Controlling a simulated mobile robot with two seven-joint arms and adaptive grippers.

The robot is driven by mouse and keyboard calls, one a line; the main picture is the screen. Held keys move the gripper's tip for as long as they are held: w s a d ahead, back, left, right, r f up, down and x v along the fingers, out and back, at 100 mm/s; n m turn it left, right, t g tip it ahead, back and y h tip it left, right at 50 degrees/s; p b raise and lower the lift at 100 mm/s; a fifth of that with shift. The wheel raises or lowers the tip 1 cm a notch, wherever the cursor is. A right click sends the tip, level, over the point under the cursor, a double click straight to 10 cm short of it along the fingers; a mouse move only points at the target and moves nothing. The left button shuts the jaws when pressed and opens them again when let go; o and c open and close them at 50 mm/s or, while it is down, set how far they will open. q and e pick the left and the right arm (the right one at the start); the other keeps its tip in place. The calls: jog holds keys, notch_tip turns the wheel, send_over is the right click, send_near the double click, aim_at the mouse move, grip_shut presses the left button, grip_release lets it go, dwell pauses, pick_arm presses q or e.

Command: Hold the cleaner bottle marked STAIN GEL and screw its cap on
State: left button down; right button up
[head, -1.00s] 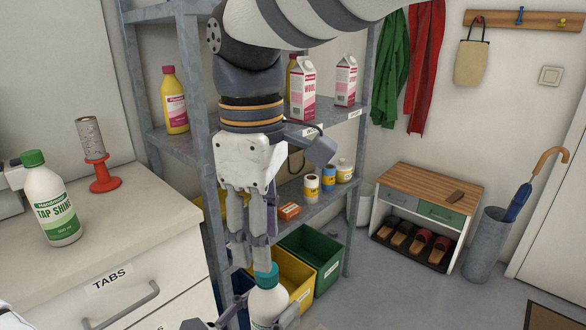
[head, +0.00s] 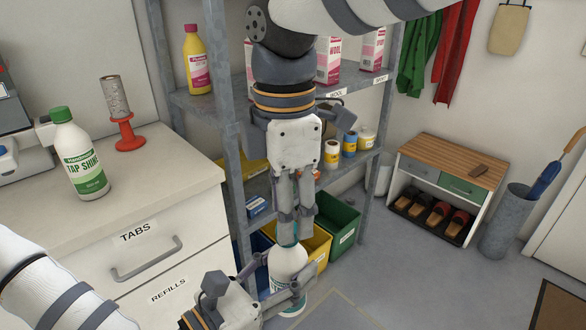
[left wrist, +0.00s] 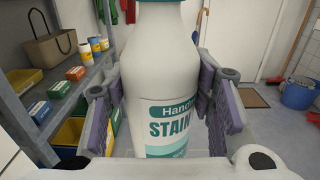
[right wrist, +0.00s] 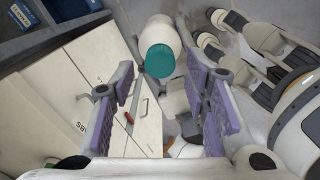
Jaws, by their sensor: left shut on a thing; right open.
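The STAIN GEL bottle (head: 288,264) is white with a teal label and stands upright in my left gripper (head: 277,276). In the left wrist view the bottle (left wrist: 160,85) shows between the two fingers, its label partly readable and its top out of frame. A teal cap (right wrist: 160,61) sits at the bottle's top in the right wrist view; whether it is screwed tight I cannot tell. My right gripper (head: 294,232) points down over the bottle's top, its open fingers at cap height. In the head view these fingers mostly hide the cap.
A counter (head: 180,172) at left carries a TAP SHINE bottle (head: 80,155) and a red stand (head: 129,135). A metal shelf (head: 222,115) with cartons and bins stands just behind my grippers. A shoe bench (head: 450,160) is at right; the floor before it is clear.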

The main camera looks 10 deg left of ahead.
aim_at(288, 270)
jog(key=shift+f, duration=1.2)
grip_shut()
jog(key=m, duration=0.4)
jog(key=shift+m, duration=0.3)
jog(key=m, duration=0.3)
jog(key=shift+m, duration=0.3)
jog(key=m, duration=0.3)
jog(key=shift+m, duration=0.3)
jog(key=m, duration=0.4)
jog(key=shift+o, duration=0.4)
grip_release()
jog(key=shift+f, duration=0.1)
